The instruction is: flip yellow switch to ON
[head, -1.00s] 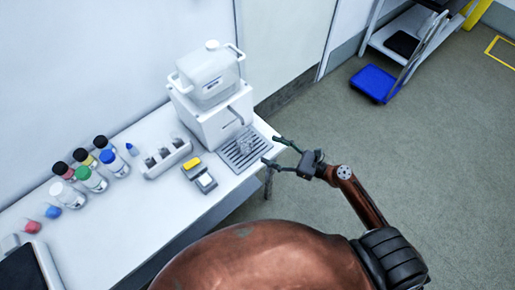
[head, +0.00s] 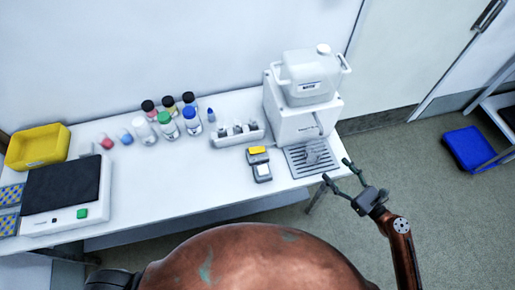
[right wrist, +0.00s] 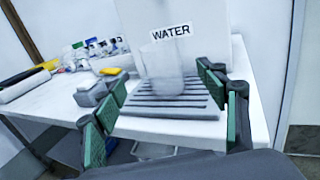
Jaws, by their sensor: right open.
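The yellow switch (head: 257,150) sits at the back end of a small grey switch box (head: 263,178) on the white table, left of the drip tray. A white patch shows on the box's front part. Whether the switch is ON or OFF cannot be read. In the right wrist view the yellow switch (right wrist: 110,71) and its grey box (right wrist: 90,94) are to the left, beyond the left finger. My right gripper (head: 336,170) is open and empty, off the table's right end beside the drip tray, apart from the switch. My left gripper is not in view.
A clear cup (head: 314,152) stands on the drip tray (head: 297,170) of a white water dispenser (head: 304,117), between my right gripper and the box. Behind the box is a white rack (head: 222,141). Bottles, a scale (head: 62,222) and a yellow bin (head: 37,161) are further left.

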